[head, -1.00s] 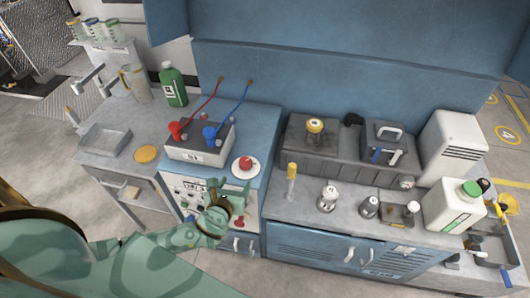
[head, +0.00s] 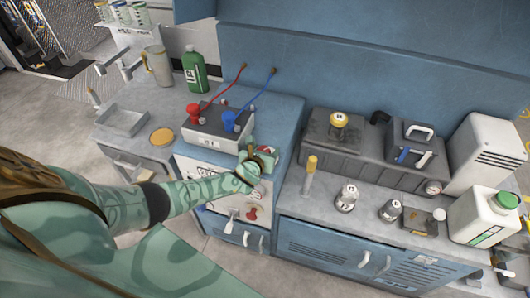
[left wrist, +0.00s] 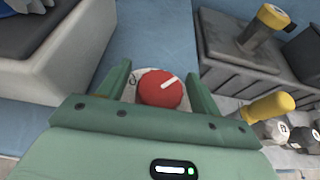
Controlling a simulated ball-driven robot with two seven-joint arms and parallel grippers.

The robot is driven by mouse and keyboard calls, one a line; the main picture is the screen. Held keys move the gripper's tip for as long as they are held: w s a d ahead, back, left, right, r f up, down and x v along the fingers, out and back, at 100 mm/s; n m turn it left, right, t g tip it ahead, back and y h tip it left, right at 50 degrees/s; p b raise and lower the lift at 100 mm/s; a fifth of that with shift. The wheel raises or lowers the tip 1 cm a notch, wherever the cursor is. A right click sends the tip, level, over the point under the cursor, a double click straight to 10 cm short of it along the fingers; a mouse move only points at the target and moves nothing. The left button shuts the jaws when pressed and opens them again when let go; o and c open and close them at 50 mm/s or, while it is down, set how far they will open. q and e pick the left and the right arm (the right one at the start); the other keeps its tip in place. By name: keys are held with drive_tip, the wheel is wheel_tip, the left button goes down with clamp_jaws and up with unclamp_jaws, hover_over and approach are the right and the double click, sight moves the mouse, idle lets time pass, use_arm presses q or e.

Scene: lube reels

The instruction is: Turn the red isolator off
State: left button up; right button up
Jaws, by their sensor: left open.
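The red isolator is a round red knob (left wrist: 160,88) with a white pointer line, on a pale round plate. In the left wrist view the line slants toward the upper right, and a dark mark shows on the plate at the left. My left gripper (left wrist: 157,72) is open, with one finger on each side of the knob; I cannot tell whether they touch it. In the head view my left gripper (head: 260,158) is over the right part of the blue cabinet top and hides most of the knob.
A grey box (head: 218,131) with red and blue cable plugs stands left of the gripper. A yellow-topped cylinder (head: 309,175) and a dark grey unit (head: 355,150) stand to the right.

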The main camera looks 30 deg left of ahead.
use_arm(q)
drive_tip(key=c, duration=1)
